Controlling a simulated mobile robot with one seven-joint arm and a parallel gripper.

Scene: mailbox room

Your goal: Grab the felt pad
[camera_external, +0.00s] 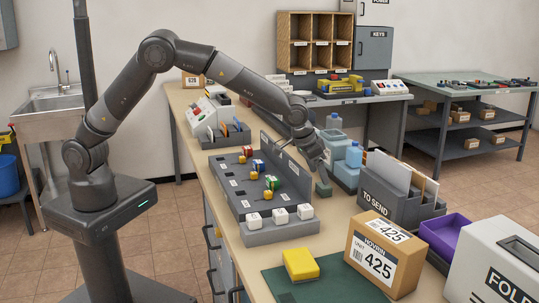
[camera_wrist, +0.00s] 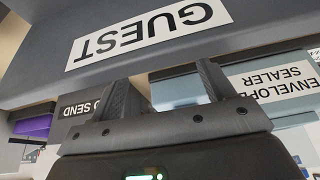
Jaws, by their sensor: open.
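A small dark grey-green block (camera_external: 323,188), which may be the felt pad, sits on the counter behind the grey sorting rack. My gripper (camera_external: 320,172) is just above and beside it, pointing down; I cannot tell whether they touch. In the wrist view my gripper (camera_wrist: 164,82) is open, with two dark fingers spread apart. No pad can be made out between them there; a grey panel labelled GUEST (camera_wrist: 150,33) fills the upper part of that view.
The grey rack (camera_external: 272,234) with coloured and white blocks stands left of my gripper. A yellow block (camera_external: 300,264), a green mat (camera_external: 345,285) and a cardboard box (camera_external: 383,255) are nearer the front.

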